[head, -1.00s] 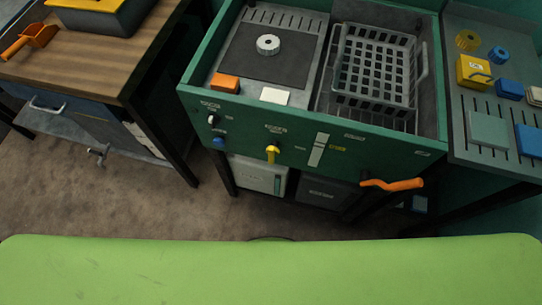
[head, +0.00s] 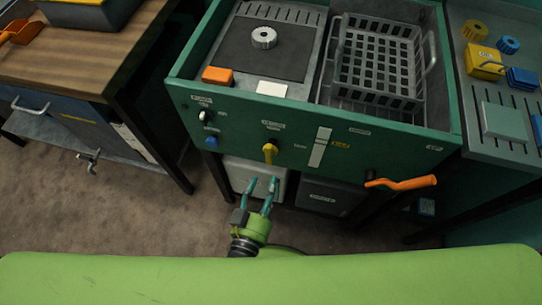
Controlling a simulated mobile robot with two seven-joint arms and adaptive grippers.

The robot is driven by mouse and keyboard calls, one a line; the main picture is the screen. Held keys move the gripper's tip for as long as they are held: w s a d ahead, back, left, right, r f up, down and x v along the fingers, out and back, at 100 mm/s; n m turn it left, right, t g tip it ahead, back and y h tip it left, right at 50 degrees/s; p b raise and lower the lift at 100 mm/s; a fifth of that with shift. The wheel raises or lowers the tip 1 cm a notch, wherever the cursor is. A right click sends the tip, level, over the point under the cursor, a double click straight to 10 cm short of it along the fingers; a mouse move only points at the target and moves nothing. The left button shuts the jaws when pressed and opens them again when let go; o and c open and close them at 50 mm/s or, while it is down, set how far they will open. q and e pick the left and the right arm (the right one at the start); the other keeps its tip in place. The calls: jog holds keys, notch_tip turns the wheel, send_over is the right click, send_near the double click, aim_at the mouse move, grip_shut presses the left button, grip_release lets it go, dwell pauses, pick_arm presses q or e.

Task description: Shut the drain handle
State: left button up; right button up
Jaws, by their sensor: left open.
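The green washing unit's front panel (head: 345,150) faces me. A small yellow handle (head: 270,153) hangs down from it, left of middle, under a label too small to read. An orange crank handle (head: 405,183) sticks out to the right at the panel's lower right. I cannot read which of them is marked as the drain. My left gripper (head: 262,184) is open and empty, its two teal fingers pointing up just below the yellow handle in the picture and apart from it. My right gripper is not in view.
A grey basket (head: 378,62) stands in the unit. Pale (head: 240,177) and dark (head: 323,196) bins stand below. A wooden bench (head: 75,60) is at left.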

aim_at(270, 156)
pick_arm(q)
jog(key=shift+n+t+y, duration=0.3)
jog(key=shift+t, duration=0.5)
jog(key=w+r, duration=0.1)
jog(key=w, duration=0.1)
jog(key=w+d+r, duration=0.1)
jog(key=w+r, duration=0.2)
jog(key=w, duration=0.1)
jog(key=shift+w+d+r, duration=0.15)
jog(key=shift+w+r, duration=0.05)
jog(key=shift+r, duration=0.1)
jog(key=shift+w+d, duration=0.15)
jog(key=shift+w, duration=0.45)
jog(key=c, duration=0.8)
